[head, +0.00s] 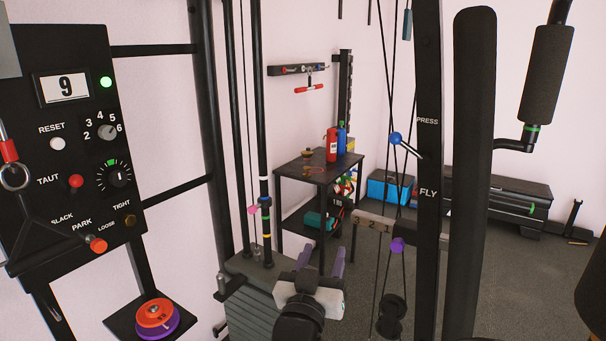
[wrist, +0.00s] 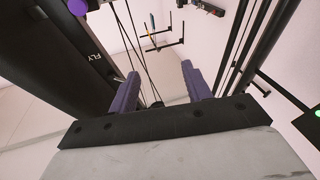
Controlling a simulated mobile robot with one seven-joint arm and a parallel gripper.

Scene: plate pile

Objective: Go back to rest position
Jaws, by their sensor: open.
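My gripper (head: 321,250) is in the lower middle of the head view, in front of the cable machine. Its two purple fingers are spread, with nothing between them. In the wrist view my gripper (wrist: 160,72) also shows open and empty, with cables visible past the fingers. The grey weight stack (head: 262,292) stands just left of and partly behind my gripper in the head view. I cannot tell whether any part of the arm touches it.
A control panel (head: 75,140) showing 9, with a green light, is at left. Red and purple discs (head: 157,318) sit below it. A black upright (head: 428,180) marked PRESS and FLY stands right. A small table (head: 318,168) with bottles is behind.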

